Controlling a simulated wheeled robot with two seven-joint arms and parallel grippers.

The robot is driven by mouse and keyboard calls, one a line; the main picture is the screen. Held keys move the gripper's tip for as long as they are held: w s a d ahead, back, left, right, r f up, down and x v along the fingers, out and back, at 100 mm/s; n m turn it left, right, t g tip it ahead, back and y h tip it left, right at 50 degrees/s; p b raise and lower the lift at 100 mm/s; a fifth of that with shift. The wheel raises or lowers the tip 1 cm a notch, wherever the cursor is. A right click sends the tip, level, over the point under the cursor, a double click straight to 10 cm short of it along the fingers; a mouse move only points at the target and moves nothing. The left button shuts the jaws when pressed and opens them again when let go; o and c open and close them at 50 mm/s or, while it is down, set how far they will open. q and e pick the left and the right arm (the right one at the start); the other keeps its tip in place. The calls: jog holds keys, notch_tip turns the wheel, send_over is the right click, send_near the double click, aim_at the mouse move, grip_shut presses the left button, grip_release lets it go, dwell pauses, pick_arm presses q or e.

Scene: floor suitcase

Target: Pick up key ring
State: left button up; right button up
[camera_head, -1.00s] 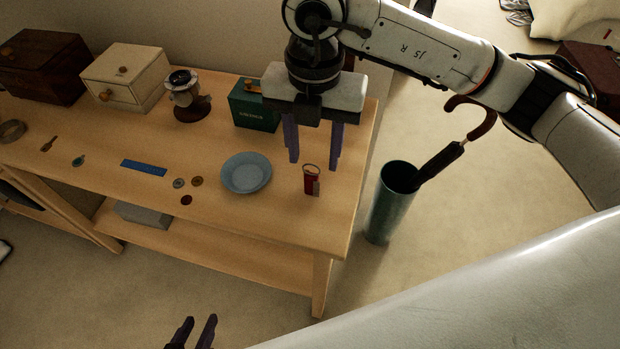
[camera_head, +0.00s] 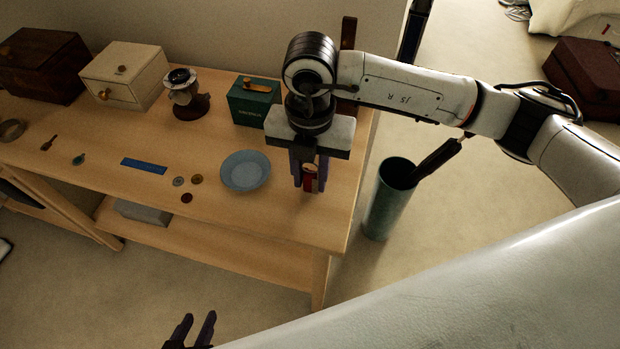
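The key ring (camera_head: 309,182), with a red fob, stands near the right front part of the wooden table (camera_head: 255,215). My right gripper (camera_head: 309,187) points down over it, with one dark purple finger on each side. The fingers look closed in on the red fob, with hardly any gap visible. The fob is still at the tabletop, and its metal ring is mostly hidden by the gripper. My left gripper (camera_head: 195,329) shows only its fingertips at the bottom edge, apart and empty, away from the table.
A blue-grey dish (camera_head: 245,171) lies just left of my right gripper. A green box (camera_head: 252,103) stands behind it. Coins and a blue ruler (camera_head: 144,166) lie further left. A green umbrella stand (camera_head: 388,205) is on the floor to the right.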

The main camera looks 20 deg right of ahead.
jog(key=c, duration=0.5)
notch_tip(320, 180, up, 10)
jog(key=shift+r, duration=0.1)
dwell(0.5)
